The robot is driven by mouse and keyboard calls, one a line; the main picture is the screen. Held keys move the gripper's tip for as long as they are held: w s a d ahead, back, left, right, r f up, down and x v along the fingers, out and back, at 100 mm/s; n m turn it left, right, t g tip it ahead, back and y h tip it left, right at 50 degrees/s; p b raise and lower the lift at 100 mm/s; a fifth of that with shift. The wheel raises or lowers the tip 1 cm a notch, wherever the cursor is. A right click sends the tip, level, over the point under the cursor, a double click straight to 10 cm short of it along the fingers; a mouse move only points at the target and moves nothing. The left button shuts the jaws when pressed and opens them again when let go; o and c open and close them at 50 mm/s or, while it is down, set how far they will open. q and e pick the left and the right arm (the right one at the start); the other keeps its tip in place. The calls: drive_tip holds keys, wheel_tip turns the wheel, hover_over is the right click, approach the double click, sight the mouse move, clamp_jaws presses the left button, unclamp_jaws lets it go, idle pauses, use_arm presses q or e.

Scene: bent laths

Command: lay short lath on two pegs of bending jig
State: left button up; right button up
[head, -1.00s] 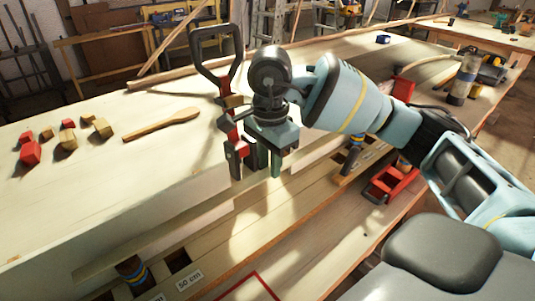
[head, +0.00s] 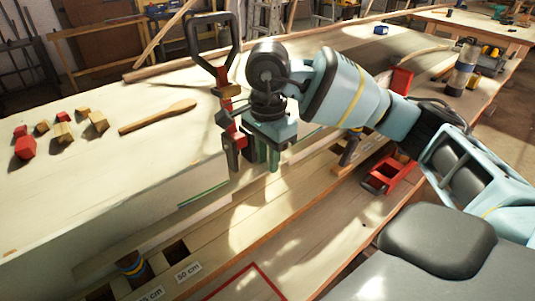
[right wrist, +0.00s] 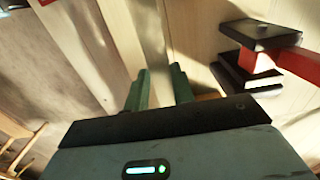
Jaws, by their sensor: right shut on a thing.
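My right gripper (head: 262,160) points down over the bending jig at the bench's front edge, close beside the red clamp. Its green fingers, also seen in the right wrist view (right wrist: 160,90), are shut on a pale wooden lath, mostly hidden by the gripper. The jig (head: 215,243) is a long pale board with dark square holes. Another peg (head: 350,147) stands farther right, beyond the gripper. Whether the lath touches either peg cannot be told. My left gripper is not in view.
A red clamp (head: 228,110) with a black handle stands tight to the gripper's left. A wooden spatula-like piece (head: 158,117) and several red and tan blocks (head: 62,132) lie on the bench. A red tool (head: 385,175) lies at right on the lower shelf.

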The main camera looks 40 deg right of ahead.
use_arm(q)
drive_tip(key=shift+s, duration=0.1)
use_arm(e)
drive_tip(key=shift+f, duration=0.15)
drive_tip(key=o, duration=1)
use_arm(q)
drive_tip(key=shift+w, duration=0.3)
use_arm(e)
drive_tip(key=shift+o, duration=0.4)
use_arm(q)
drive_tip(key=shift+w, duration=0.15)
use_arm(e)
drive_tip(key=shift+o, duration=0.9)
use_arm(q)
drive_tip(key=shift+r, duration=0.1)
use_arm(e)
drive_tip(key=shift+r+p, duration=0.55)
drive_tip(key=shift+r, duration=0.65)
drive_tip(key=shift+r+p, duration=0.75)
drive_tip(key=shift+r, duration=1.05)
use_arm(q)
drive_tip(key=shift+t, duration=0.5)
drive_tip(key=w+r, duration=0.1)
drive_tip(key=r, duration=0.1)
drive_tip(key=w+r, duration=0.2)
